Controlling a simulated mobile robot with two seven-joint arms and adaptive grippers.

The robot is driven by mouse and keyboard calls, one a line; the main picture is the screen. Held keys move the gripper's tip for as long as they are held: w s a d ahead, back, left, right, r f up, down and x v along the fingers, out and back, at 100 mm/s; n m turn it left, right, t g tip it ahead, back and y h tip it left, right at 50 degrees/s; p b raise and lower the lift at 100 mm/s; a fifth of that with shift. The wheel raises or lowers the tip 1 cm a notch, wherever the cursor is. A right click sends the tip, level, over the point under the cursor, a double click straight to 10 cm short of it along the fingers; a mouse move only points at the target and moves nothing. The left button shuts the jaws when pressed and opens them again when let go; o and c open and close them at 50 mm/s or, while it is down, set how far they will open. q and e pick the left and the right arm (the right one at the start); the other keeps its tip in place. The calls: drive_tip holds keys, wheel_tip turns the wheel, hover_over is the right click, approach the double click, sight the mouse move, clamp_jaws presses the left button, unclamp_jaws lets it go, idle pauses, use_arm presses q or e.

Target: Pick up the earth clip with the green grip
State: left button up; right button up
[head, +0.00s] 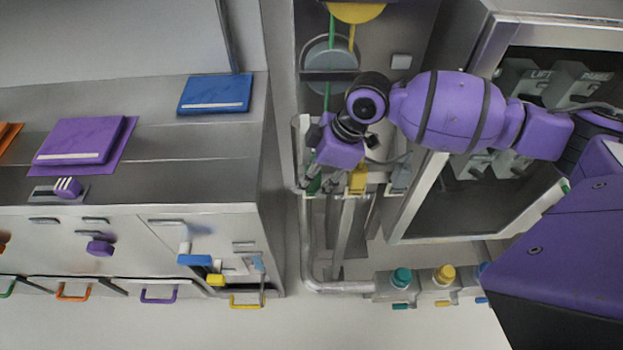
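A clip with a green grip (314,184) shows as a small green patch at the rack's left end, mostly hidden by my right gripper. My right gripper (323,181) points down at it, with its fingers around or right beside the green part. The fingers are small and partly covered, so I cannot tell whether they are closed on it. A clip with a yellow grip (358,179) hangs just right of the gripper. A green cable (328,92) runs down from above behind my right wrist. My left gripper is not in view.
A metal rack (304,150) and pipes (307,240) surround the clips. An open cabinet (420,195) with grey units stands on the right. A counter (190,155) with purple and blue folders is on the left. The floor (330,325) at the bottom is clear.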

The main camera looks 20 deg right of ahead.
drive_tip(key=shift+w+r, duration=0.1)
drive_tip(key=shift+r, duration=0.1)
drive_tip(key=shift+c, duration=0.2)
drive_tip(key=c, duration=0.6)
clamp_jaws()
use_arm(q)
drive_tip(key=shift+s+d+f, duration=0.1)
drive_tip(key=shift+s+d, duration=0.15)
use_arm(e)
drive_tip(key=shift+r, duration=0.7)
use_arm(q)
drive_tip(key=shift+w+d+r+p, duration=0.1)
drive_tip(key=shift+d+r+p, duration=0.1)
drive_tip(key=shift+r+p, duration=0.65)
use_arm(e)
drive_tip(key=s+d+r, duration=0.7)
drive_tip(key=s+r, duration=0.4)
drive_tip(key=s, duration=0.1)
drive_tip(key=shift+d+r, duration=0.25)
drive_tip(key=shift+d, duration=0.05)
